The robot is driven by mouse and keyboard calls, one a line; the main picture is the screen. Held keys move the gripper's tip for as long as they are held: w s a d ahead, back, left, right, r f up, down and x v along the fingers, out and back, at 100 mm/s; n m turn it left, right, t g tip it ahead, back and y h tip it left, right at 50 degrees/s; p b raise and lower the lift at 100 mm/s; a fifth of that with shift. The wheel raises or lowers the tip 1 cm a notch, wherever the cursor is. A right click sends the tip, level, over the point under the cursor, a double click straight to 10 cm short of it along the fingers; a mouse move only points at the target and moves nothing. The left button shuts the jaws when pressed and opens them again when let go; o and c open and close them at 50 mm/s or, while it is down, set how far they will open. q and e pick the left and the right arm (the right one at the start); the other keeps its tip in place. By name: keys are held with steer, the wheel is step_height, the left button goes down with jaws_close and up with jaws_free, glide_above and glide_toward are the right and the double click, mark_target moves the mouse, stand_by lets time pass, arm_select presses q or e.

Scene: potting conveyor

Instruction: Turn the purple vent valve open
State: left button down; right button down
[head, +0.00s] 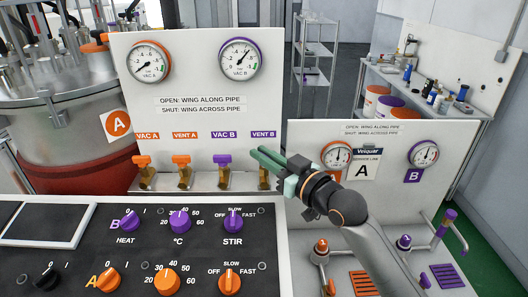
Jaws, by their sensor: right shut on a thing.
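The VENT B valve (264,181) is the rightmost of the row on the white panel. Its brass body shows under its purple-edged label (263,134). Its wing is hidden behind my fingers, so I cannot tell which way it points. My right gripper (264,156), with green fingers, comes in from the right and is shut at the top of this valve, on what is likely the hidden wing. My left gripper is not in view.
The VAC B valve (222,160) with a purple wing stands just left. The orange VENT A valve (181,162) and VAC A valve (142,162) are further left. A black knob panel (140,252) lies in front. A lower panel (305,135) with gauges stands right.

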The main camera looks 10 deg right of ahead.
steer(key=shift+a+m+t+h, duration=0.1)
steer(key=shift+m+t+h, duration=0.3)
steer(key=shift+m+h, duration=0.3)
steer(key=shift+f+m+h, duration=0.15)
steer(key=shift+m+h, duration=0.15)
steer(key=shift+h, duration=0.3)
steer(key=c, duration=0.9)
jaws_free()
steer(key=b+v, duration=0.2)
steer(key=v, duration=1)
steer(key=shift+s, duration=0.3)
steer(key=shift+f, duration=0.1)
